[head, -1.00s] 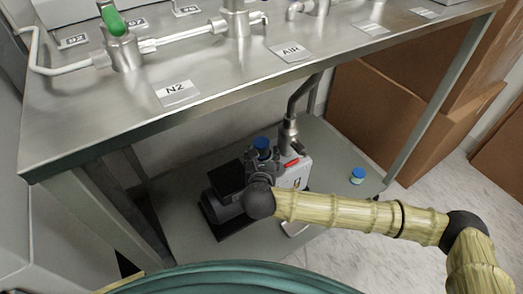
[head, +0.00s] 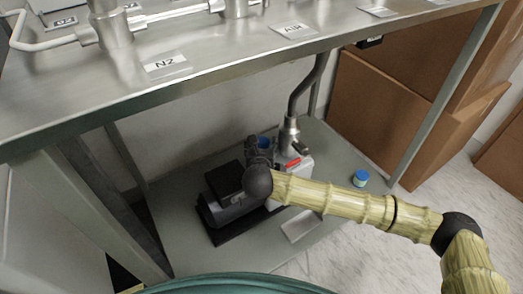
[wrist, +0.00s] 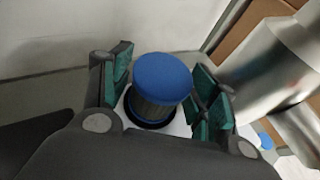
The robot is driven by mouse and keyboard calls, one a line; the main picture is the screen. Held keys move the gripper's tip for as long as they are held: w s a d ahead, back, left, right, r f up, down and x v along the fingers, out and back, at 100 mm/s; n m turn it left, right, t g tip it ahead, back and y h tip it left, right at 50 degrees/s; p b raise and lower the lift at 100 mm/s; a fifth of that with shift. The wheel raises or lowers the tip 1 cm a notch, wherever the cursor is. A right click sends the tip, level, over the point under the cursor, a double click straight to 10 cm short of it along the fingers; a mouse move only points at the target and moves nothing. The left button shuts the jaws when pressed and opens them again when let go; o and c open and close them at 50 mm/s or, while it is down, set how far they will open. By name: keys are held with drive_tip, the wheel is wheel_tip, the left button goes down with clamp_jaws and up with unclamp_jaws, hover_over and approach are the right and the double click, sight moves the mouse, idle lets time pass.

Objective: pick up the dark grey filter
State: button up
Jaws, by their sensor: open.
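The dark grey filter (wrist: 155,108) is a short upright cylinder with a blue cap on top. In the wrist view it stands between the fingers of my gripper (wrist: 160,92). The fingers are open, one on each side, with a gap visible at least on the right. Its base sits in a dark ring on a pale surface. In the head view only its blue cap (head: 264,142) shows, on the pump; my gripper (head: 262,155) reaches down over it and hides the body.
The pump (head: 228,200) stands on the lower shelf (head: 170,235), under a steel bench (head: 215,70). A metal pipe (head: 298,105) rises close to the right of my gripper. A blue-lidded jar (head: 360,179) stands right on the shelf. Cardboard boxes (head: 400,110) are behind.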

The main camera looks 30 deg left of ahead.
drive_tip(key=shift+c, duration=0.4)
drive_tip(key=c, duration=0.8)
drive_tip(key=shift+o, duration=0.2)
drive_tip(key=shift+r, duration=0.15)
